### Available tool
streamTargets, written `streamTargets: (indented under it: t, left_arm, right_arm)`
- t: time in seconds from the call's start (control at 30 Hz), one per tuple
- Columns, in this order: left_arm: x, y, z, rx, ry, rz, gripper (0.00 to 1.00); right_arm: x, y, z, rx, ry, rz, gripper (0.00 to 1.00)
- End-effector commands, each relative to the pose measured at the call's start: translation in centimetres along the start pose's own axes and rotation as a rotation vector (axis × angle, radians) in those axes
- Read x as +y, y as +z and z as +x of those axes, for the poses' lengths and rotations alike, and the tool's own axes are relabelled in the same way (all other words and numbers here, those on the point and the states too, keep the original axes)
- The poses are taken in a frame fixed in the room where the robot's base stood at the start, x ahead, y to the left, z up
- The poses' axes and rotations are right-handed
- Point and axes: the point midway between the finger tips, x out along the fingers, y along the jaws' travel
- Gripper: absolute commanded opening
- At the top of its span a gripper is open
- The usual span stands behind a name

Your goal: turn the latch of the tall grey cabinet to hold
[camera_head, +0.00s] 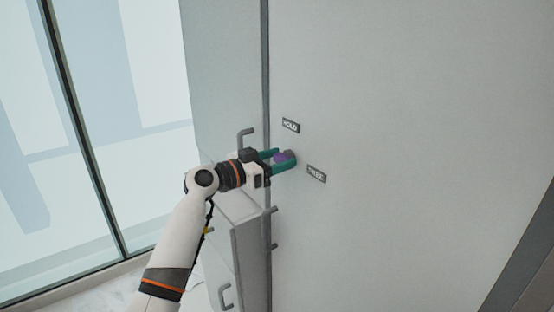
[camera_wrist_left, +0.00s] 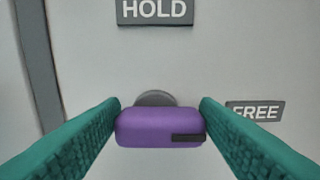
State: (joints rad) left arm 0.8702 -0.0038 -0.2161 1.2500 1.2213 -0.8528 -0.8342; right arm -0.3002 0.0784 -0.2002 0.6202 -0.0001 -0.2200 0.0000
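The tall grey cabinet's door (camera_head: 400,140) fills the right of the head view. Its latch (camera_head: 280,158) is a purple handle on a round grey base. In the left wrist view the latch (camera_wrist_left: 160,126) lies level, its black mark at the right end, on the side of the FREE label (camera_wrist_left: 254,111). The HOLD label (camera_wrist_left: 155,11) is above it. My left gripper (camera_head: 283,161) has its green fingers on either side of the latch, seemingly touching both ends. My right gripper is not in view.
A lower grey cabinet (camera_head: 250,262) with a bar handle stands at the left below my left gripper. Another bar handle (camera_head: 245,134) is just above the gripper. A large glass panel (camera_head: 60,130) is at the far left. The door face around the latch is clear.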

Motion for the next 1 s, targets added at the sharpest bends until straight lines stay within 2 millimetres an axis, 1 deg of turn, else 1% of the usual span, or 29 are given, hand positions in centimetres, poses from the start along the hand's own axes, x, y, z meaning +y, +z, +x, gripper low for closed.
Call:
streamTargets:
  t: [0.27, 0.47, 0.73, 1.0]
  left_arm:
    - [0.1, 0.0, 0.0, 0.0, 0.001, -0.021, 0.34]
    - [0.1, 0.0, 0.0, -0.001, 0.001, -0.105, 0.34]
    - [0.4, 0.1, 0.0, -0.001, 0.001, -0.326, 0.34]
    - [0.7, 0.1, 0.0, 0.0, 0.001, -0.585, 0.34]
  right_arm:
    - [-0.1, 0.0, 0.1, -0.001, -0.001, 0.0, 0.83]
    - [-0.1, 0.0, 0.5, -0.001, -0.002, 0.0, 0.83]
    - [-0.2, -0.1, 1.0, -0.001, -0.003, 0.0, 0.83]
    - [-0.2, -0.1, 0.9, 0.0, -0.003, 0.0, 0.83]
